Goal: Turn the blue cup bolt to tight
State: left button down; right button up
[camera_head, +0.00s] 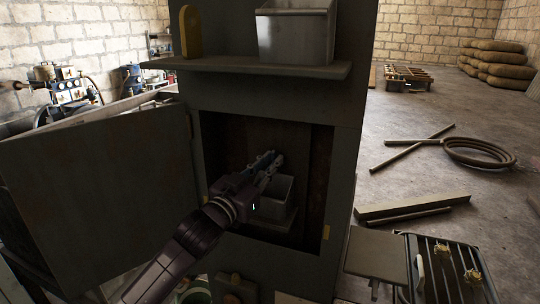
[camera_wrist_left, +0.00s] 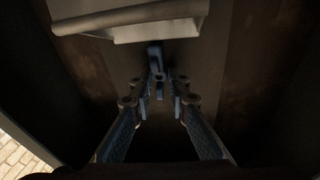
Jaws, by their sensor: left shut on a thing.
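My left gripper (camera_head: 268,165) reaches into the open recess of a dark cabinet (camera_head: 345,160). In the left wrist view the two fingers (camera_wrist_left: 158,88) converge on a small blue part (camera_wrist_left: 156,58), which looks like the blue cup bolt. The gripper is shut on it. The blue part stands out from the dark back wall and its lower end is between the fingertips. Its exact turn angle is too dark to tell. In the head view the fingertips hide most of it. My right gripper is not in view.
A grey open-topped box (camera_head: 278,188) stands in the recess close beside the gripper. The cabinet door (camera_head: 95,185) hangs open at left. Above, a shelf (camera_head: 260,67) holds a metal bin (camera_head: 292,38) and a yellow piece (camera_head: 190,32). Floor at right is partly clear.

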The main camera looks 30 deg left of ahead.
pick_arm(q)
jog(key=m+p, duration=0.2)
jog(key=m, duration=0.1)
jog(key=m+p, duration=0.1)
jog(key=shift+r+m+g+h, duration=0.25)
jog(key=shift+m+g+h, duration=0.05)
jog(key=shift+g, duration=0.1)
jog(key=shift+f+m+g+p, duration=0.15)
jog(key=shift+m+g+p, duration=0.15)
jog(key=shift+m+p, duration=0.55)
jog(key=shift+m, duration=0.25)
jog(key=shift+f, duration=0.15)
jog(key=c, duration=2)
grip_release()
jog(key=shift+o, duration=0.9)
jog(key=shift+w+a, duration=0.1)
jog(key=shift+a, duration=0.05)
jog(key=s, duration=1.2)
jog(key=shift+f, duration=0.15)
